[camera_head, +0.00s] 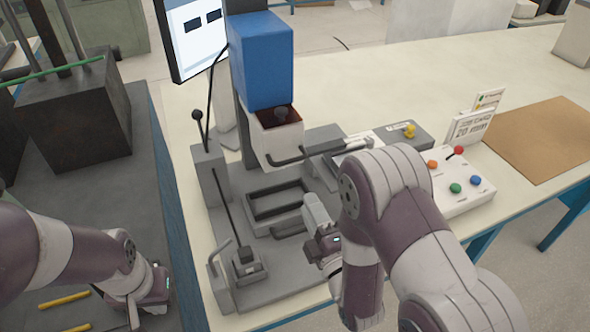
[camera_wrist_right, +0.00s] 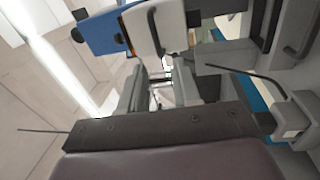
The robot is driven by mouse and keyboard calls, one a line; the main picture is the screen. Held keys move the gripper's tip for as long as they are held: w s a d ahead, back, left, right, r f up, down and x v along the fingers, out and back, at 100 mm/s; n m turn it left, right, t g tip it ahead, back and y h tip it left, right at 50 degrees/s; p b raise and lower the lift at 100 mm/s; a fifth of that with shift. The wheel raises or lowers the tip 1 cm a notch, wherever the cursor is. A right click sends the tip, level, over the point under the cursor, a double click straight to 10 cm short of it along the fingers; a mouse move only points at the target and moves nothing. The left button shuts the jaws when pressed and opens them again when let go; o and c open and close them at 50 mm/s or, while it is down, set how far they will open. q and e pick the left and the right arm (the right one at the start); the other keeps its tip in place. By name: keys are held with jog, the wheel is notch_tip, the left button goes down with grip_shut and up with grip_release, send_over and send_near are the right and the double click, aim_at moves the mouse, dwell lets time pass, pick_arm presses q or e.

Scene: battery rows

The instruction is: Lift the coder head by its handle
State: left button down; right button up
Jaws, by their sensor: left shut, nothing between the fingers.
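The coder head (camera_head: 278,138) is a white block with a dark knob on top, under a blue housing (camera_head: 262,60) on a grey column. Its dark bar handle (camera_head: 290,160) sticks out at the front, low down. In the right wrist view the white head (camera_wrist_right: 143,28) and its dark handle (camera_wrist_right: 154,35) show at the top. My right gripper (camera_head: 318,210) is in front of and below the handle, apart from it. Its fingers (camera_wrist_right: 160,88) stand apart with nothing between them. My left gripper (camera_head: 134,312) is shut and empty at the lower left, far from the head.
A grey base with a dark rectangular frame (camera_head: 276,198) lies below the head. A lever (camera_head: 225,205) stands to its left. A button box (camera_head: 462,183), small signs (camera_head: 470,126) and a brown mat (camera_head: 545,135) are at right. A screen (camera_head: 197,35) stands behind.

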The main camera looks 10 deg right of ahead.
jog(key=p, duration=0.2)
send_near(292, 162)
jog(key=w, duration=0.2)
jog(key=shift+n, duration=0.3)
jog(key=x, duration=0.4)
jog(key=p+x, duration=0.1)
jog(key=x, duration=0.3)
jog(key=shift+w+a+r+p, duration=0.1)
jog(key=shift+w+a+p, duration=0.15)
jog(key=shift+a+p, duration=0.05)
grip_shut()
